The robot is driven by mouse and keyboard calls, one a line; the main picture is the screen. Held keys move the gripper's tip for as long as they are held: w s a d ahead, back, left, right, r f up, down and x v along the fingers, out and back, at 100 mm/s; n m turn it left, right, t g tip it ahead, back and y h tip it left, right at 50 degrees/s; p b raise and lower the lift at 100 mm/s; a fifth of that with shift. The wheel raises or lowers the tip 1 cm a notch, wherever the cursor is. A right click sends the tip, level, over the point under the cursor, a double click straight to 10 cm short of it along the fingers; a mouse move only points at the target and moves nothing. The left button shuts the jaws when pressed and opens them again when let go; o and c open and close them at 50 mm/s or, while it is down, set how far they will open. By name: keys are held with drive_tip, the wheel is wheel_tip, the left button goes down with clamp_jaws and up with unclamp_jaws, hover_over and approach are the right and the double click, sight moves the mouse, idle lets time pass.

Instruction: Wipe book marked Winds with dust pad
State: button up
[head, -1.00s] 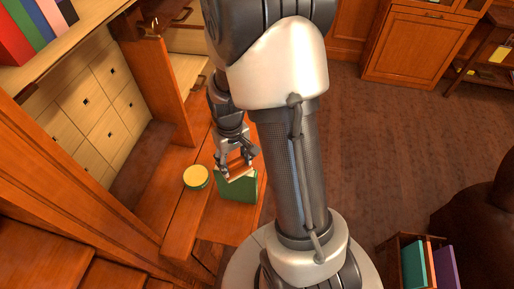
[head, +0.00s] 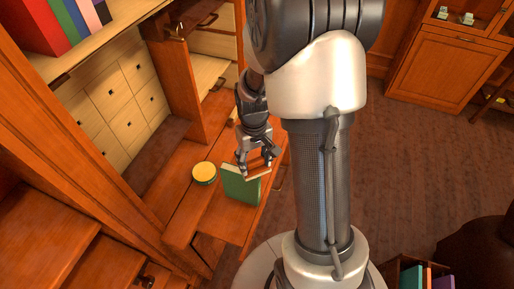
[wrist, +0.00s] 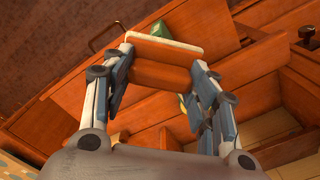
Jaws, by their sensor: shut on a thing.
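A green book (head: 241,187) stands upright on the pulled-out wooden board; no title is readable on it. My gripper (head: 259,163) is shut on the dust pad (head: 258,172), a brown block with a cream face. The pad is at the right part of the book's top edge; I cannot tell whether they touch. In the wrist view the dust pad (wrist: 150,74) sits between my fingers (wrist: 160,85), its cream layer (wrist: 165,45) on the far side. A small part of the green book (wrist: 178,33) shows beyond it, the rest hidden.
A round tin with a yellow top (head: 204,173) stands on the board (head: 205,212) left of the book. A shelf with several coloured books (head: 62,20) is at upper left, above small drawers (head: 110,105). Open floor (head: 420,150) lies right of my arm.

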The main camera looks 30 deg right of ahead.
sight(255, 159)
drive_tip(key=shift+r+p, duration=1.55)
drive_tip(key=shift+r, duration=0.7)
drive_tip(key=shift+d, duration=0.1)
